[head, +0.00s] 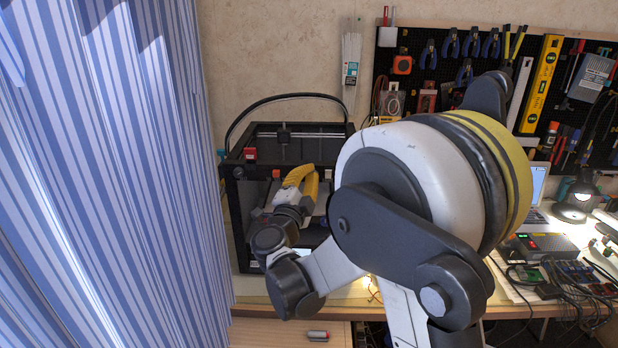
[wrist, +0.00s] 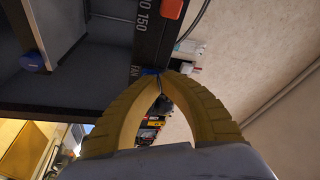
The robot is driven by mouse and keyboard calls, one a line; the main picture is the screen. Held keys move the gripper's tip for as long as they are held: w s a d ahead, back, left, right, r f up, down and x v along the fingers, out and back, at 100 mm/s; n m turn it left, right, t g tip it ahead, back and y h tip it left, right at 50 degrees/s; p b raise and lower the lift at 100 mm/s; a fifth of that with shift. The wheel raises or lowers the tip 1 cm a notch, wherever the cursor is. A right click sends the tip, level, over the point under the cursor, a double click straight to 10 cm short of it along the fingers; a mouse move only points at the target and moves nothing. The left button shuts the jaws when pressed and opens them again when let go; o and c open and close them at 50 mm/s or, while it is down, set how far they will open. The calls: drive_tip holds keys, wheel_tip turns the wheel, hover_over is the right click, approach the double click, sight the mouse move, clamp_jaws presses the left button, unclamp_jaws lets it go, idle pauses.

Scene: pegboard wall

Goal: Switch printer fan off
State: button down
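The printer (head: 336,128) is a black open frame standing against the wall, left of centre in the head view. Its dark front bar (wrist: 152,40) crosses the wrist view, with the marking "0 150" and a "FAN" label. A small blue part (wrist: 150,71), which looks like the fan switch, sits by that label. My gripper (wrist: 160,77) has its yellow fingers curved together, tips meeting right at the blue part; I cannot tell whether they touch it. The switch's position is too small to read. In the head view my gripper (head: 308,180) is at the printer's front, tips partly unclear.
An orange-red part (wrist: 172,7) sits farther along the bar. A blue round knob (wrist: 33,61) is at left. A striped curtain (head: 100,170) hangs close on the left. A pegboard of tools (head: 430,75), a lit lamp (head: 574,208) and cluttered electronics (head: 560,280) are at right.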

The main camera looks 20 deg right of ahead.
drive_tip(key=shift+s+a+r, duration=0.25)
drive_tip(key=shift+s+r, duration=0.05)
drive_tip(key=shift+s, duration=0.35)
drive_tip(key=shift+s, duration=0.1)
drive_tip(key=s, duration=0.1)
drive_tip(key=s+a+r+p, duration=0.1)
drive_tip(key=s+r, duration=0.1)
drive_tip(key=s, duration=0.1)
drive_tip(key=shift+a, duration=0.15)
